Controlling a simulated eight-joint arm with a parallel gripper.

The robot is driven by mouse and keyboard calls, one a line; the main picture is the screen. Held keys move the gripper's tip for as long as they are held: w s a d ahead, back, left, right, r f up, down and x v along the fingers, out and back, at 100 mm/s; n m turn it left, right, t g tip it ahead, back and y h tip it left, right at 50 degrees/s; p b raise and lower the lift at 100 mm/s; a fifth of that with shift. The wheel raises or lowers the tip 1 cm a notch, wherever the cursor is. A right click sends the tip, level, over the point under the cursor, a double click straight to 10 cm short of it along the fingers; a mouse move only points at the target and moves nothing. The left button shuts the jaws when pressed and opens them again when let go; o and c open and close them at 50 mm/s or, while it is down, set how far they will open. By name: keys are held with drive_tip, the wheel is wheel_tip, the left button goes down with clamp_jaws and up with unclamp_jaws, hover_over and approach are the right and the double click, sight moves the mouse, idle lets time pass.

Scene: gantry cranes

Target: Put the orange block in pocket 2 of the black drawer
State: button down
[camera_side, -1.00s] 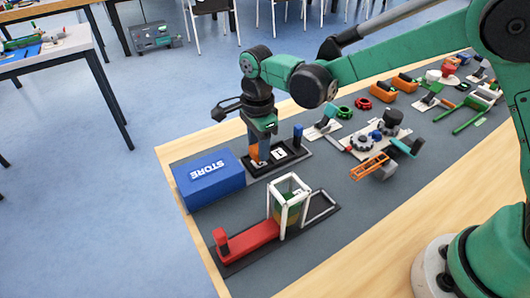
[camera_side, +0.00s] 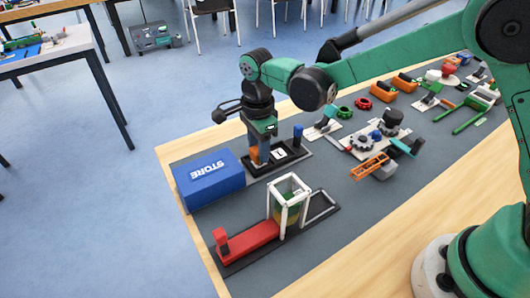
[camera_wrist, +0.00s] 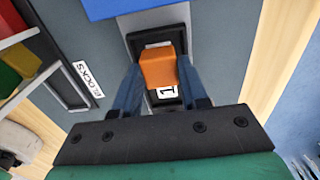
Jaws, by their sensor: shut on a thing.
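The orange block (camera_wrist: 158,68) is held between the two blue fingers of my gripper (camera_wrist: 160,85) in the wrist view. In the side view the orange block (camera_side: 254,154) shows at the fingertips of my gripper (camera_side: 258,160), low over the black drawer (camera_side: 301,154). The block is over the drawer end nearer the blue STORE box (camera_side: 212,178). In the wrist view a pocket with a white "1" label (camera_wrist: 167,92) lies on the near side of the block. The black drawer (camera_wrist: 183,38) frames the block's far side. I cannot tell whether the block touches the pocket floor; the label under it is hidden.
Gears and other parts (camera_side: 375,140) lie to the right. Some grey mat between the stations is clear.

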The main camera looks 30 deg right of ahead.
drive_tip(key=shift+f, duration=0.55)
idle(0.4)
drive_tip(key=shift+c, duration=1.9)
unclamp_jaws()
drive_tip(key=shift+r, duration=3.55)
drive_tip(key=shift+d+r, duration=0.1)
drive_tip(key=s+d+r+n+t, duration=0.4)
drive_tip(key=s+d+n+t, duration=0.3)
drive_tip(key=n, duration=1.1)
drive_tip(key=s+d, duration=0.4)
drive_tip(key=d, duration=0.1)
drive_tip(key=shift+s+r, duration=0.2)
drive_tip(key=shift+s, duration=0.2)
